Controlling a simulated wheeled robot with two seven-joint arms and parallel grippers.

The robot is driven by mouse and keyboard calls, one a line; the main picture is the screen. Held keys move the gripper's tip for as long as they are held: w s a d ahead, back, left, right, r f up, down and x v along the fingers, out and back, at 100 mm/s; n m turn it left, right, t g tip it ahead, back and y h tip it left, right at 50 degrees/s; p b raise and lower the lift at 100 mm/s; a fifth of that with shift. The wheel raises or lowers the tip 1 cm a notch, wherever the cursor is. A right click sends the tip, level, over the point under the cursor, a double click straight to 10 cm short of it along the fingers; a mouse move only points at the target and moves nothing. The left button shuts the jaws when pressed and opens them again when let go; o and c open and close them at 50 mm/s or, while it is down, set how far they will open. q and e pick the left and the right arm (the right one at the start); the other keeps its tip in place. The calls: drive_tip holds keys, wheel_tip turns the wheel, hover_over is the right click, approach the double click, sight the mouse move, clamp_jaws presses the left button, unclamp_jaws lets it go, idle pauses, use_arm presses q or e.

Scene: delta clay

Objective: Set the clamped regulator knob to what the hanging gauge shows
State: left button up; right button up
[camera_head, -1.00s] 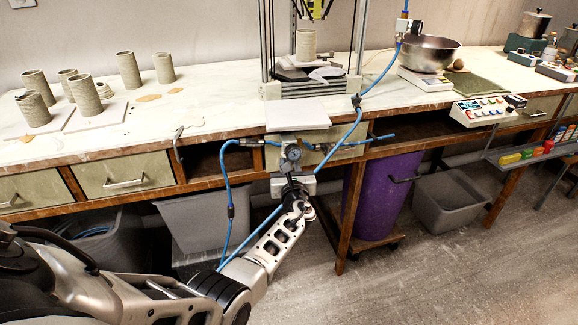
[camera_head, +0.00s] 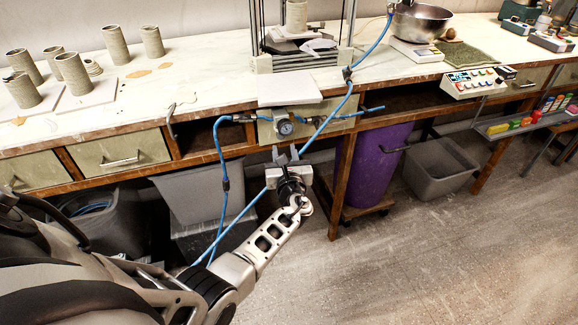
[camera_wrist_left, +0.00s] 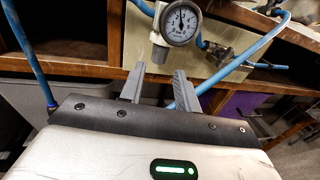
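The hanging gauge (camera_head: 285,127) is a round white dial with a dark rim, below the table edge on the blue hose line. In the left wrist view the gauge (camera_wrist_left: 181,23) shows its needle pointing roughly straight up; the numbers are too small to read. A grey regulator part (camera_wrist_left: 160,45) sits just left of the dial; I cannot tell whether it is the knob. My left gripper (camera_head: 286,156) is below the gauge, fingers pointing up at it. In the left wrist view its fingers (camera_wrist_left: 158,82) are apart with nothing between them. My right gripper is out of view.
Blue hoses (camera_head: 224,165) loop down beside the left arm. The wooden table edge (camera_head: 120,139) and drawers (camera_head: 120,152) are behind it. A purple bin (camera_head: 378,165) and grey bins (camera_head: 440,167) stand below. Floor at the right front is free.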

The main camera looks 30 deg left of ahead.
use_arm(q)
drive_tip(key=p+v, duration=0.2)
drive_tip(key=v, duration=0.8)
drive_tip(key=shift+p, duration=0.4)
